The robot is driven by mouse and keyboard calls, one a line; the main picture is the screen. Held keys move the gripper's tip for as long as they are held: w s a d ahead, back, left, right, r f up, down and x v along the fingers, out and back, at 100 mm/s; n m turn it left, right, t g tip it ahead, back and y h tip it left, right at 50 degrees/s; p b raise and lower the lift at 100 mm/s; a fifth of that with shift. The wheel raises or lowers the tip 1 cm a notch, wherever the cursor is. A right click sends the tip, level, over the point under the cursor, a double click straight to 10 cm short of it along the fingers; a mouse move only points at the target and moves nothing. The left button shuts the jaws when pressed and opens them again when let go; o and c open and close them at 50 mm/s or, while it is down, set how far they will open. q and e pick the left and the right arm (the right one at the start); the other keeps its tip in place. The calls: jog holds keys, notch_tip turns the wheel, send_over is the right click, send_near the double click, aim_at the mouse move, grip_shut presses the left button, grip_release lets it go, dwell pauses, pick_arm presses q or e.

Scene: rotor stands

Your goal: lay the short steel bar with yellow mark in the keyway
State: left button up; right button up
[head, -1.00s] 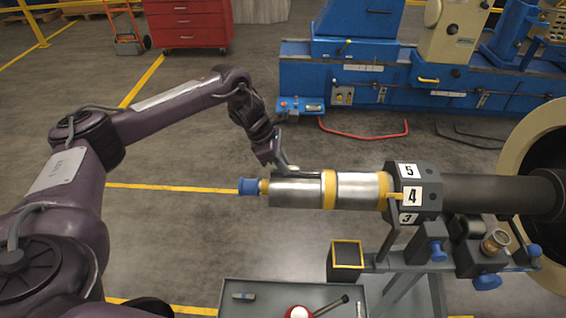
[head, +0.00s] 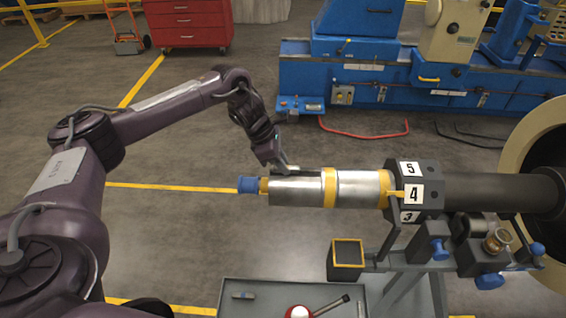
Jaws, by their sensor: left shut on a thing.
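My left gripper (head: 281,168) reaches down to the top of the shaft's steel section (head: 299,191) near its left end. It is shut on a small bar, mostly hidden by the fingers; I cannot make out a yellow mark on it. A dark narrow strip (head: 304,171) runs along the top of the steel section beside the fingertips, where the keyway appears to be. I cannot tell whether the bar is inside the slot or just above it. My right gripper is not in view.
The shaft has yellow bands (head: 329,188), a blue end (head: 248,185) and a numbered black block (head: 414,192). A grey tray (head: 275,287) below holds a small bar (head: 243,295) and a dark-handled tool. A yellow-rimmed box (head: 347,254) stands beside it. Floor left of the shaft is clear.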

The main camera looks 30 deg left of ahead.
pick_arm(q)
jog(key=shift+f+b, duration=0.3)
jog(key=shift+b, duration=0.1)
dwell(0.7)
jog(key=shift+r, duration=0.1)
dwell(0.7)
jog(key=o, duration=0.8)
jog(key=shift+o, duration=0.2)
jog(key=o, duration=0.6)
jog(key=shift+c, duration=0.2)
